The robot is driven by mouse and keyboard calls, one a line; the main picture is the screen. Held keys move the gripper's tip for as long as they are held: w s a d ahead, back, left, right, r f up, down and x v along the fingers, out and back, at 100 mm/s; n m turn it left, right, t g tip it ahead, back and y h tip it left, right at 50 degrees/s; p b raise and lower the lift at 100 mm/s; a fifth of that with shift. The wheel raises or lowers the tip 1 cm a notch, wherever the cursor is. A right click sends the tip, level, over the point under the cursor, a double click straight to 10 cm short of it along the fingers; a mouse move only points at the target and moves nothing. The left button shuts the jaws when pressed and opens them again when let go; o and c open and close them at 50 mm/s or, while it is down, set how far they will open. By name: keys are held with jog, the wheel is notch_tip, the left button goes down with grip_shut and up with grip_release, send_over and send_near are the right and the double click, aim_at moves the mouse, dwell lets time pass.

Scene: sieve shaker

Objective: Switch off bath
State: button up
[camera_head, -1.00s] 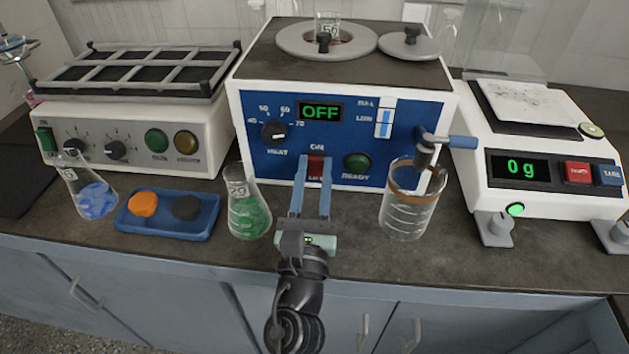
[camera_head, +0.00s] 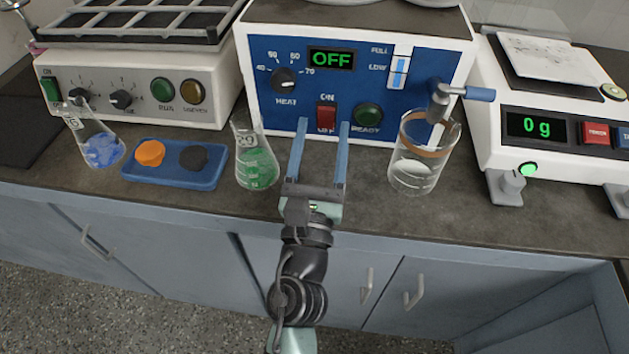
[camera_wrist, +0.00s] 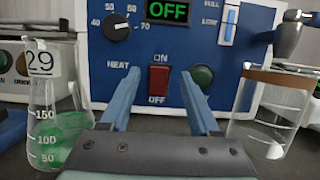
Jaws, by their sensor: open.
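The bath (camera_head: 270,106) is a white box with a blue front panel, and its display (camera_head: 331,59) reads OFF in green. Its red rocker switch (camera_head: 326,117) sits between the ON and OFF labels; it also shows in the wrist view (camera_wrist: 158,82). The heat knob (camera_head: 285,80) is to the upper left of the switch, and the round green READY lamp (camera_head: 368,115) looks unlit on its right. My gripper (camera_head: 321,124) is open and empty, its blue fingers pointing at the panel on either side of the switch. In the wrist view, the switch shows between and beyond the fingertips.
A flask of green liquid (camera_head: 256,163) stands close left of my gripper. A beaker (camera_head: 417,172) stands right, under the bath's tap (camera_head: 445,97). A blue tray (camera_head: 174,177) and a flask with blue contents (camera_head: 102,151) are farther left. A balance (camera_head: 550,160) is at right.

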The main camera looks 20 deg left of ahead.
jog(key=b+v, duration=0.3)
jog(key=v, duration=0.6)
jog(key=shift+s+f+b, duration=0.15)
jog(key=shift+f+b, duration=0.05)
jog(key=shift+b, duration=0.15)
jog(key=shift+s+d, duration=0.3)
jog(key=shift+s, duration=0.3)
jog(key=w+d+r+m+t+h, duration=0.1)
jog(key=d+r+m+h, duration=0.35)
jog(key=r+m, duration=0.65)
jog(key=w+d+r+m+t+h, duration=0.2)
jog(key=d+r+m+h, duration=0.25)
jog(key=r+m, duration=0.55)
jog(key=w+d+r+m+t+h, duration=0.1)
jog(key=d+r+m+h, duration=0.2)
jog(key=d+r+m, duration=0.75)
jog(key=s+a+r+m+t+y+p, duration=0.1)
jog(key=a+r+m+y+p, duration=0.1)
jog(key=r+p, duration=0.8)
jog(key=s+a+r+m+t+y+p, duration=0.1)
jog(key=a+r+m+y+p, duration=0.1)
jog(key=r+p, duration=0.8)
jog(key=s+a+r+m+y+p, duration=0.2)
jog(key=r+p, duration=0.8)
jog(key=r, duration=0.7)
jog(key=shift+a+m+t, duration=0.4)
jog(key=shift+a+m, duration=0.1)
jog(key=shift+m, duration=0.35)
